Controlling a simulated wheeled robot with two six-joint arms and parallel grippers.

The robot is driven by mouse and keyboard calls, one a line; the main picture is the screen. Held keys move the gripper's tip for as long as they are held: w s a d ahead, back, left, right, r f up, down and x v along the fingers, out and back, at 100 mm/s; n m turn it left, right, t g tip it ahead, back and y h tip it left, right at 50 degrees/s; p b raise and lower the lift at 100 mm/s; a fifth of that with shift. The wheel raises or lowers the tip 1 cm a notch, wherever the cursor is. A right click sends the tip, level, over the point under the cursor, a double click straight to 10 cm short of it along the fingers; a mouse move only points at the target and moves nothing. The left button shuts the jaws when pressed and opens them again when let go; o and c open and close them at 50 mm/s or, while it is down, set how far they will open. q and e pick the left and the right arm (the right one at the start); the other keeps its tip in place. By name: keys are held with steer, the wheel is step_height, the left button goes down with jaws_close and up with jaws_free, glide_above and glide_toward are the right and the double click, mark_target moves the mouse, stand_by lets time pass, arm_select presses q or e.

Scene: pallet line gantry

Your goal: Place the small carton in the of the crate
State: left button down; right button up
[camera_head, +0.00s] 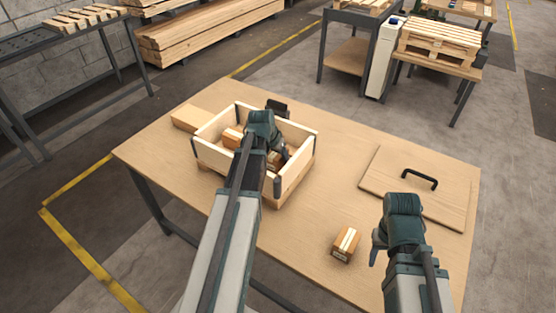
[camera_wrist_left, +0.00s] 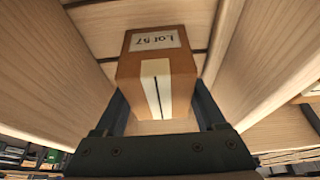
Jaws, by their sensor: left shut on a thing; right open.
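The wooden crate (camera_head: 293,180) stands on the table with its open top up. My left gripper (camera_head: 268,155) reaches down into it; its fingertips are largely hidden by my arm in the head view. In the left wrist view the left gripper (camera_wrist_left: 160,115) is shut on a small brown carton (camera_wrist_left: 155,62) with a pale stripe and a label reading "Lot 57", between the crate's wooden walls (camera_wrist_left: 262,60). Brown carton parts (camera_head: 232,138) show in the crate in the head view. Another small carton (camera_head: 345,243) sits on the table. My right gripper (camera_head: 378,245) is open, just right of it.
A wooden lid (camera_head: 385,185) with a black handle lies on the right of the table (camera_head: 300,235). A flat tan box (camera_head: 187,118) lies behind the crate's left side. The table between crate and lid is clear.

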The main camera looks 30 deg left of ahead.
arm_select(q)
steer(key=shift+f, duration=0.1)
arm_select(e)
steer(key=shift+f, duration=0.1)
arm_select(q)
jaws_free()
steer(key=p+v, duration=1.1)
steer(key=v, duration=0.1)
steer(key=shift+r, duration=0.3)
arm_select(e)
step_height(320, 180, up, 12)
steer(key=shift+f, duration=0.25)
arm_select(q)
steer(key=shift+f, duration=0.1)
